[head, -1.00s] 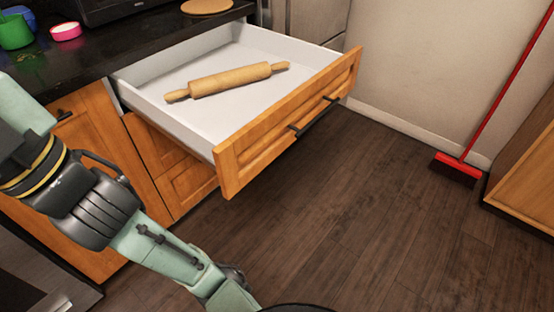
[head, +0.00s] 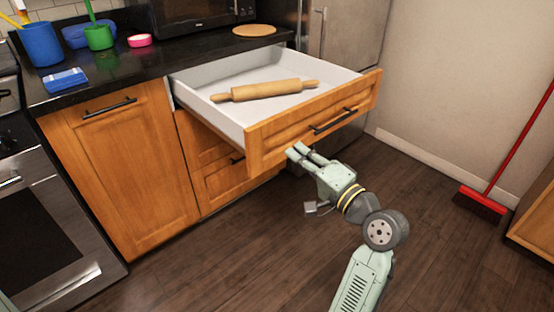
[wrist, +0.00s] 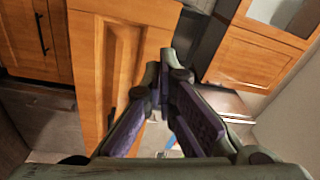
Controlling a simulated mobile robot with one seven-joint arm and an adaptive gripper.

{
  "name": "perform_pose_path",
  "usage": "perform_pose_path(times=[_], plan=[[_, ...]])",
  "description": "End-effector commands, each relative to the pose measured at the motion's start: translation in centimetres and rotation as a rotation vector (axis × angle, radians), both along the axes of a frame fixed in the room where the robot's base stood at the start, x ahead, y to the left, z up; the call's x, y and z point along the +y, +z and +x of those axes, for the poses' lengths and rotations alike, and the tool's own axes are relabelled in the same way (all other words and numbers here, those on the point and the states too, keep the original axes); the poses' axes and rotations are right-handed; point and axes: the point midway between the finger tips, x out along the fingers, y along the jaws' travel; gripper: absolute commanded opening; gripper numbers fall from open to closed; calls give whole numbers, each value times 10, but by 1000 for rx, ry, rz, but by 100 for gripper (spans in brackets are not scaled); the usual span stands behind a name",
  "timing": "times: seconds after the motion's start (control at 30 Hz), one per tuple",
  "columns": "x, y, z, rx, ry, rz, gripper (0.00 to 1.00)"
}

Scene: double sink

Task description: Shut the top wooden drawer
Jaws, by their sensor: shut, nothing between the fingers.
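The top wooden drawer (head: 315,118) is pulled well out from under the dark counter in the head view. It has an orange wooden front, a black bar handle (head: 333,121) and a white inside. A wooden rolling pin (head: 264,90) lies in it. My gripper (head: 294,151) is shut and empty, at the lower left part of the drawer front, left of the handle. I cannot tell whether the fingertips touch the wood. In the wrist view the shut fingers (wrist: 158,78) are beside an orange wooden panel (wrist: 112,60).
A lower drawer (head: 225,185) and a cupboard door (head: 125,165) are closed. An oven (head: 50,225) stands at the left. Cups, a blue sponge (head: 66,80) and a round board (head: 254,31) are on the counter. A red broom (head: 480,203) leans at the right. Dark floor is clear in front.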

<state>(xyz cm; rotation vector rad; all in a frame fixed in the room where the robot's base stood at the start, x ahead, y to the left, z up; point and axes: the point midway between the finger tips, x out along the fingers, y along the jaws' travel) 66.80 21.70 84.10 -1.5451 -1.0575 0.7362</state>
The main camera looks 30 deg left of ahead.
Motion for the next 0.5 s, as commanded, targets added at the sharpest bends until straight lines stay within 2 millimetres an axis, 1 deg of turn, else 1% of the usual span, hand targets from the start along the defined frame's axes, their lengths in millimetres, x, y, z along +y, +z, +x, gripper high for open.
perform_pose_path(times=[0.03, 0.1, 0.2, 0.27, 0.37, 0.5], plan=[[-20, -21, -2, 90, 21, 6, 0], [-38, -39, -9, 182, 56, 15, 0], [-49, -49, -16, 243, 83, 23, 0], [-48, -51, -16, 255, 91, 25, 0], [-38, -50, -13, 255, 93, 24, 0], [-12, -49, -5, 252, 95, 23, 0]])
